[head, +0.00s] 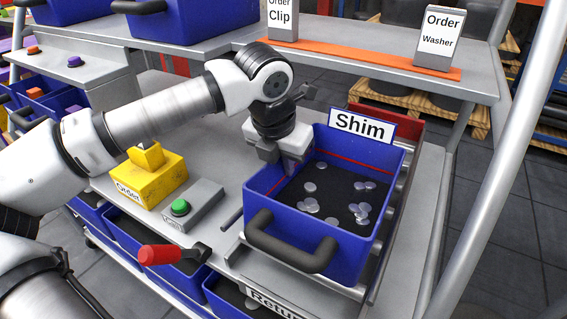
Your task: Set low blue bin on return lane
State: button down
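A blue bin (258,205) with a "Shim" label (362,126) sits on a sloped metal roller lane at the right of the workstation. A few round pale shims lie scattered on its dark floor, with much of the floor bare. Its dark handle (290,247) faces the front. My gripper (291,165) is at the bin's back left corner, with its fingers at or just inside the rim. I cannot tell whether they grip the wall. A lower lane with a partly hidden "Return" label (272,303) shows below the bin; most of that lane is hidden.
A yellow "Order" box (155,180) and a grey box with a green button (180,207) stand left of the bin. A red-handled lever (160,254) sticks out in front. "Clip" and "Washer" signs stand on the shelf above. Other blue bins (190,18) are on the upper shelf.

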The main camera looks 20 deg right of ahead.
jog(key=shift+f+b, duration=0.55)
jog(key=shift+b, duration=0.1)
jog(key=c, duration=1.5)
grip_release()
jog(key=shift+c, duration=0.2)
jog(key=shift+s, duration=0.1)
jog(key=shift+a, duration=0.1)
jog(key=v, duration=1.4)
jog(key=shift+p, duration=0.4)
